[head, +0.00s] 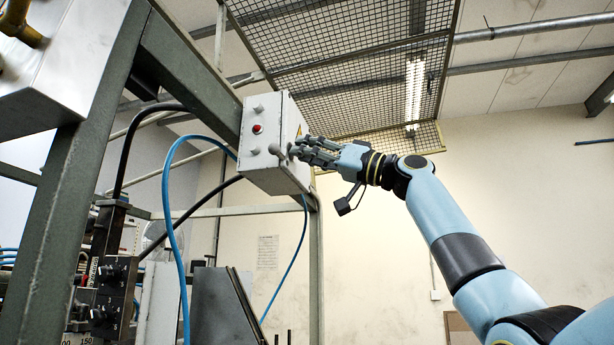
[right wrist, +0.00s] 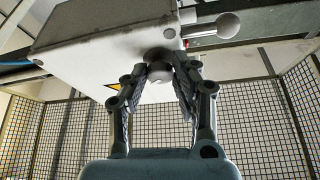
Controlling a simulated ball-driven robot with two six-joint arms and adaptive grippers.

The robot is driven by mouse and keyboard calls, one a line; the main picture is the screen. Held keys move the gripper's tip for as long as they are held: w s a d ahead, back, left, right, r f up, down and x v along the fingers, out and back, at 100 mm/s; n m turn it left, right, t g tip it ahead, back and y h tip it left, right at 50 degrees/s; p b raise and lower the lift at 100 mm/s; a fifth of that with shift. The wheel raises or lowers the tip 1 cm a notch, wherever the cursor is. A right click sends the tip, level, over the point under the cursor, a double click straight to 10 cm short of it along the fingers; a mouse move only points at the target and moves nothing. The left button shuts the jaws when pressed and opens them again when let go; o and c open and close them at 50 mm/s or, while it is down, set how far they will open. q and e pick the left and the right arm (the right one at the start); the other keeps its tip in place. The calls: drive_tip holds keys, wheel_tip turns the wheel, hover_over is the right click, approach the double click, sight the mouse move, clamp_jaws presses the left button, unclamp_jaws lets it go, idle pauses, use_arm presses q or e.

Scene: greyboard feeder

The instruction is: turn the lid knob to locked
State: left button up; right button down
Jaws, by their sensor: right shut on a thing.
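A pale grey box (head: 270,178) is fixed to the steel frame, with a red button and small pale knobs on its front face. My right gripper (head: 294,150) reaches it from the right, its fingers at the box's right side. In the right wrist view my right gripper (right wrist: 160,80) is shut on a round grey knob (right wrist: 159,71) at the edge of the box (right wrist: 105,32). The fingers hide part of the knob, and I cannot read its lock position. My left gripper is not in view.
A ball-ended handle (right wrist: 228,25) sticks out beside the box in the right wrist view. A blue hose (head: 168,200) and black cables hang left of the box. A wire mesh panel (head: 345,70) is overhead. The space below my right arm looks clear.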

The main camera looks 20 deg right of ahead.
use_arm(q)
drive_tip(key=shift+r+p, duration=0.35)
drive_tip(key=shift+p, duration=0.4)
use_arm(e)
drive_tip(key=shift+w+d+r+n+g+y, duration=0.15)
drive_tip(key=shift+n+g+y, duration=0.3)
drive_tip(key=shift+n+g, duration=1.5)
drive_tip(key=shift+w+f+n+g+y, duration=0.1)
drive_tip(key=shift+n+g+y, duration=0.35)
drive_tip(key=shift+n, duration=2.85)
drive_tip(key=shift+w+d+r+n+g+y, duration=0.15)
drive_tip(key=shift+n+g+y, duration=0.25)
drive_tip(key=shift+n+g, duration=1.55)
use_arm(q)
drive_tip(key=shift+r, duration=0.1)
use_arm(e)
drive_tip(key=shift+f+n+t, duration=0.15)
drive_tip(key=shift+n+t, duration=0.5)
drive_tip(key=shift+n, duration=0.25)
drive_tip(key=c, duration=1.1)
unclamp_jaws()
drive_tip(key=shift+o, duration=0.2)
drive_tip(key=v, duration=1.2)
